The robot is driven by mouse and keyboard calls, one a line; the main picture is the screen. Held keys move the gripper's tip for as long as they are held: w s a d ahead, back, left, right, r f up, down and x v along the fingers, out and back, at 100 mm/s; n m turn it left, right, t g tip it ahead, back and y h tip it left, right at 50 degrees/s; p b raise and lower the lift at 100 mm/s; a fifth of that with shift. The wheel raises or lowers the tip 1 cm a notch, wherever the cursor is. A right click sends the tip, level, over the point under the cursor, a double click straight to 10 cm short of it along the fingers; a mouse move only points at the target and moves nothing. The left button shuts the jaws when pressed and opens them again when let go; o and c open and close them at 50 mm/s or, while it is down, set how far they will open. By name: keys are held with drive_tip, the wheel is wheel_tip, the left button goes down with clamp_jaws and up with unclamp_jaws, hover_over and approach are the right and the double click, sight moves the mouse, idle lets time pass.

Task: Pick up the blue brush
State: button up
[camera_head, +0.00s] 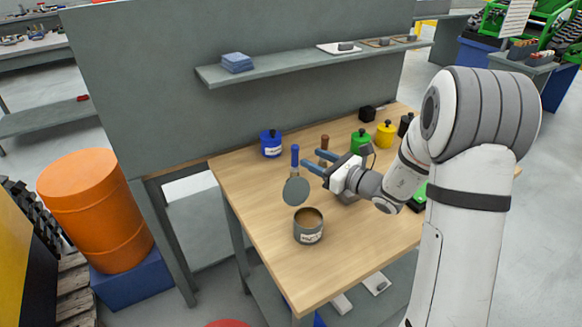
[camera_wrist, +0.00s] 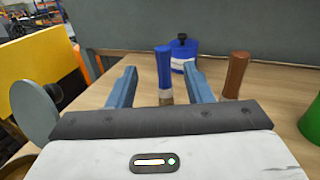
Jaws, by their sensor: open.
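The blue brush (camera_head: 295,153) stands upright on the workbench, handle up; a grey disc hides its lower part in the head view. In the wrist view the blue brush (camera_wrist: 164,70) shows between the fingertips, with a pale band below its handle. My gripper (camera_head: 304,157) is open and points at the brush from the right. In the wrist view my gripper (camera_wrist: 160,72) has one finger on each side of the handle and nothing held. The brush looks just beyond or at the fingertips; I cannot tell whether they touch.
A brown-handled tool (camera_head: 324,145) stands close behind my gripper. A blue pot (camera_head: 271,151), green pot (camera_head: 360,144) and yellow pot (camera_head: 385,135) stand along the back. The grey disc (camera_head: 296,191) is upright by an open tin (camera_head: 308,234).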

sight(295, 150)
drive_tip(key=shift+w+f, duration=0.3)
drive_tip(key=shift+f, duration=0.15)
drive_tip(key=shift+w+a, duration=0.15)
drive_tip(key=shift+w, duration=0.05)
drive_tip(key=x, duration=0.7)
drive_tip(key=shift+a+r, duration=0.15)
drive_tip(key=shift+c, duration=0.4)
clamp_jaws()
wheel_tip(295, 150, up, 10)
drive_tip(key=shift+r+p, duration=0.1)
drive_tip(key=shift+p, duration=0.5)
